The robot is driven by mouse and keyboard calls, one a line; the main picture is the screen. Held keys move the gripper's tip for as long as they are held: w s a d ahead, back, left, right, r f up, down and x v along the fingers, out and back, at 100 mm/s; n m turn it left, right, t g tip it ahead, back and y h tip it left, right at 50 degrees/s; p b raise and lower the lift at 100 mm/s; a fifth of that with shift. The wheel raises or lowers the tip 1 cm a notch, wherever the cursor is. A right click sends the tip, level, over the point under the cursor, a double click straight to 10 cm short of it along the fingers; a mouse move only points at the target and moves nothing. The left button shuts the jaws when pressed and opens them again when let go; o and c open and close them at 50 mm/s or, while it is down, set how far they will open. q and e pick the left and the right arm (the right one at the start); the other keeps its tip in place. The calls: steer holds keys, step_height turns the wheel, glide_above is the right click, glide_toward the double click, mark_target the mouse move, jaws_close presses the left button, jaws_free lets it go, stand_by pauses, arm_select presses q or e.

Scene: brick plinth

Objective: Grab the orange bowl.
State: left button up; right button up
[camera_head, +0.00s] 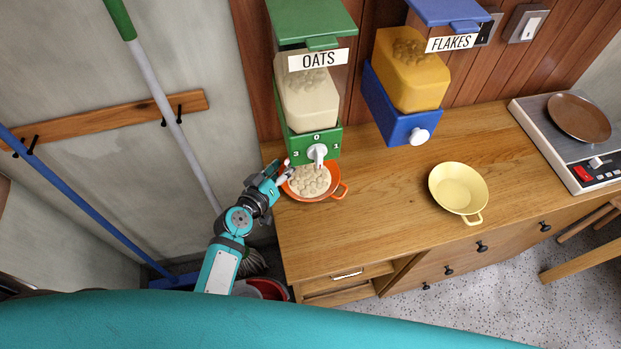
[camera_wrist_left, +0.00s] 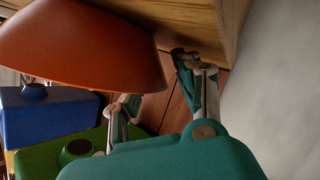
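The orange bowl (camera_head: 299,196) sits on the wooden counter under the green OATS dispenser, with pale oats in it and a small handle on its right side. It also shows large in the left wrist view (camera_wrist_left: 80,45). My left gripper (camera_head: 283,171) is at the bowl's left rim, close to the dispenser's front. In the left wrist view its two fingers (camera_wrist_left: 160,80) are spread apart, and the bowl hides part of one. I cannot tell whether a finger touches the bowl. My right gripper is not in view.
The green OATS dispenser (camera_head: 310,100) stands right above and behind the bowl. A blue FLAKES dispenser (camera_head: 400,110) is to its right. An empty yellow bowl (camera_head: 459,187) and a hot plate with a brown pan (camera_head: 579,117) stand farther right. Counter between the bowls is clear.

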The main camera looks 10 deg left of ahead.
arm_select(q)
jaws_close()
steer(key=shift+r, duration=0.1)
stand_by(0.4)
